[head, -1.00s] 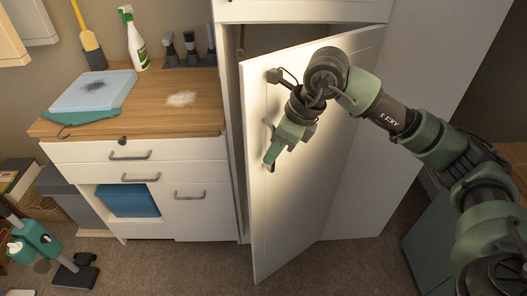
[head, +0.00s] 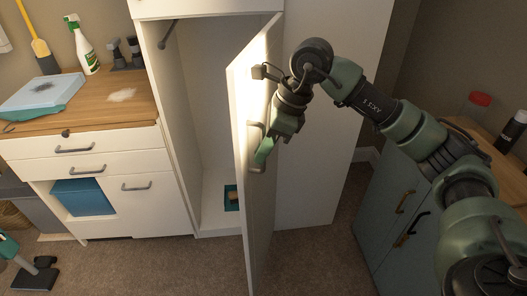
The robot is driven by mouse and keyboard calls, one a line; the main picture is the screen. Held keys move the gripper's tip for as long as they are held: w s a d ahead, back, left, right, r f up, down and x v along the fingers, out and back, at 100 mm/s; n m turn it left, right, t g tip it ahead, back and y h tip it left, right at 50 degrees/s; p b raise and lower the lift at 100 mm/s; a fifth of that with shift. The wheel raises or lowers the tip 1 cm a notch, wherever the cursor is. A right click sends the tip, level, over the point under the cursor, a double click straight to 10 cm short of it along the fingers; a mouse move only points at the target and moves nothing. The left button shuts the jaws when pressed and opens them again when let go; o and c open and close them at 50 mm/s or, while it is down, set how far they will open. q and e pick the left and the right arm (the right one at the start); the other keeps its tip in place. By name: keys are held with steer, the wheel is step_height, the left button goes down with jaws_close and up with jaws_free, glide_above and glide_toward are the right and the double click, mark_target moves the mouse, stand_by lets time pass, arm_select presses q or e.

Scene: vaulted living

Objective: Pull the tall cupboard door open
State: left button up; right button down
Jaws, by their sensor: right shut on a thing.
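The tall cupboard's white door (head: 247,205) stands well open, seen nearly edge-on, swung out toward me. The cupboard's inside (head: 198,120) shows to its left. A grey bar handle (head: 254,130) is on the door's outer face. My right gripper (head: 263,153), green and dark, reaches in from the right and is shut on this handle; its jaws partly hide it. My left gripper is not in view.
A teal item (head: 231,198) lies on the cupboard floor. A drawer unit (head: 120,155) with a wooden top stands left. A grey-blue cabinet (head: 385,215) stands right. A green-and-black device (head: 38,278) is on the floor at far left. Carpet before the door is clear.

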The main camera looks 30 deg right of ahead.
steer(key=shift+d+r, duration=0.1)
stand_by(0.3)
steer(key=c, duration=1.8)
jaws_free()
steer(key=shift+o, duration=0.2)
steer(key=v, duration=0.7)
steer(key=shift+r, duration=0.35)
steer(key=shift+s+d, duration=0.1)
